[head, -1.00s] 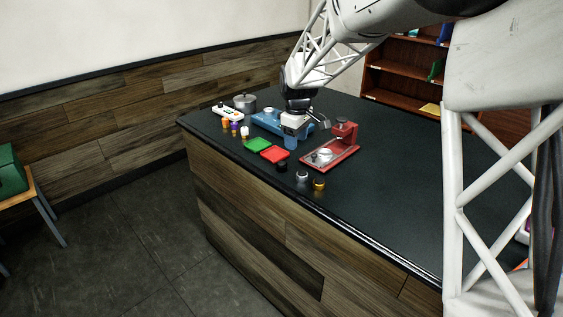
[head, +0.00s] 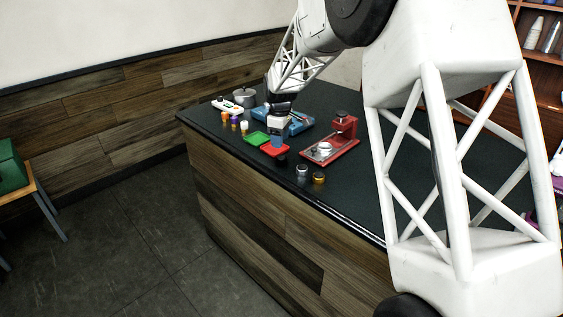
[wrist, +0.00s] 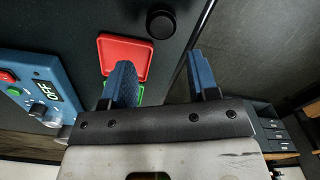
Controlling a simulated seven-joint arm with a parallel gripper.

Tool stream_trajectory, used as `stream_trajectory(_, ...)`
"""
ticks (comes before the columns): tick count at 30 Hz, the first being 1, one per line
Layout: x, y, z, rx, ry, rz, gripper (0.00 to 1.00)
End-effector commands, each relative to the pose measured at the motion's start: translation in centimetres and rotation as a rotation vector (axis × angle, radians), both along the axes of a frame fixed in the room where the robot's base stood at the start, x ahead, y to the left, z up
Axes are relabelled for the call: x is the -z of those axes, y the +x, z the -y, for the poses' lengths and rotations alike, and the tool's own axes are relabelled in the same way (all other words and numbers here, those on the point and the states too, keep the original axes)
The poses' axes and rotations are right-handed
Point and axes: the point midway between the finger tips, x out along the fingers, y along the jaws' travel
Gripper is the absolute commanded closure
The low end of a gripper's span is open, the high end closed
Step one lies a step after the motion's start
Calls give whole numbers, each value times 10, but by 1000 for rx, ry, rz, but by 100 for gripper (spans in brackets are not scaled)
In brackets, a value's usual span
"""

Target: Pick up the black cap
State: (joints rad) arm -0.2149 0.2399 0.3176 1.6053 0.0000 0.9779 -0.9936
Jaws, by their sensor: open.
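The black cap (wrist: 161,24) is a small dark round piece on the dark counter, at the top middle of the wrist view. In the head view the cap (head: 282,160) sits near the counter's front edge, hard to make out against the dark top. My gripper (wrist: 160,68) is open and empty, with its two blue fingers apart. In the wrist view the cap lies beyond the fingertips, roughly in line with the gap between them. In the head view my gripper (head: 277,143) is over the red tray, just behind the cap.
A red tray (wrist: 124,55) and a green tray (head: 257,138) lie beside the cap. A silver cap (head: 302,170) and a gold cap (head: 318,178) stand to its right, before a red stand (head: 330,151). A blue device (wrist: 40,92) lies behind.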

Motion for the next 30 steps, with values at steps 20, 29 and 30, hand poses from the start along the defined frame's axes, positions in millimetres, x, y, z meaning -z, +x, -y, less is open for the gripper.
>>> stream_trajectory(20,25,-1,0,0,-1,-1,46)
stream_trajectory(29,47,-3,1,0,0,-2,46)
stream_trajectory(30,52,-3,1,0,0,-2,46)
